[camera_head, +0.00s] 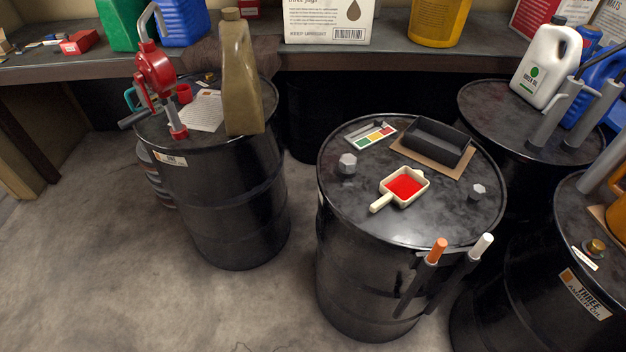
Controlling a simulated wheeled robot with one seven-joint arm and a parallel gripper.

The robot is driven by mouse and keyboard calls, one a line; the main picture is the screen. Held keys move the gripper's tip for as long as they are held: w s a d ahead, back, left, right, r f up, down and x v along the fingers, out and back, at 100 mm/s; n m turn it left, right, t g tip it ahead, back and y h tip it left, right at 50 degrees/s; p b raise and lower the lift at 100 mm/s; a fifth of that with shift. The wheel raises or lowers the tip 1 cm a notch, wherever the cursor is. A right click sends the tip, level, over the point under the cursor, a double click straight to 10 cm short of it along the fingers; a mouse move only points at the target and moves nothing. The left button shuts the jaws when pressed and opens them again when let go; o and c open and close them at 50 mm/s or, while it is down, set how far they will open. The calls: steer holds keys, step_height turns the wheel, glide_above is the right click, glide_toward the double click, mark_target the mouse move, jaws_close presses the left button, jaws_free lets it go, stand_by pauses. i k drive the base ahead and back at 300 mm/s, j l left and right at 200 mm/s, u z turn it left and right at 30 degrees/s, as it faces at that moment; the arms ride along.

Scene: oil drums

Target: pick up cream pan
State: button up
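The cream pan (381,203) sits on top of the middle black drum (415,232). It is small and roughly square, with a bright red filling or inside. Its short handle points to the lower left, and a small spout shows at the upper right. My gripper is not in view, so its place relative to the pan cannot be told.
On the same drum, a black tray (437,143) on brown card, a colour chart card (371,136) and two grey bolt-like pieces (347,163) (477,191) surround the pan. Orange-topped (437,250) and white-topped (482,246) sticks stand at the front rim. Drums crowd the right.

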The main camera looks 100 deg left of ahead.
mark_target(405, 185)
steer(key=u, duration=2.85)
steer(key=i+l+u, duration=0.3)
steer(key=u, duration=0.15)
steer(key=i+l+u, duration=0.25)
steer(key=u, duration=0.15)
steer(key=i+l+u, duration=0.15)
steer(key=l+u, duration=0.3)
steer(key=i+l+u, duration=0.1)
steer(key=l+u, duration=0.35)
steer(key=l, duration=0.15)
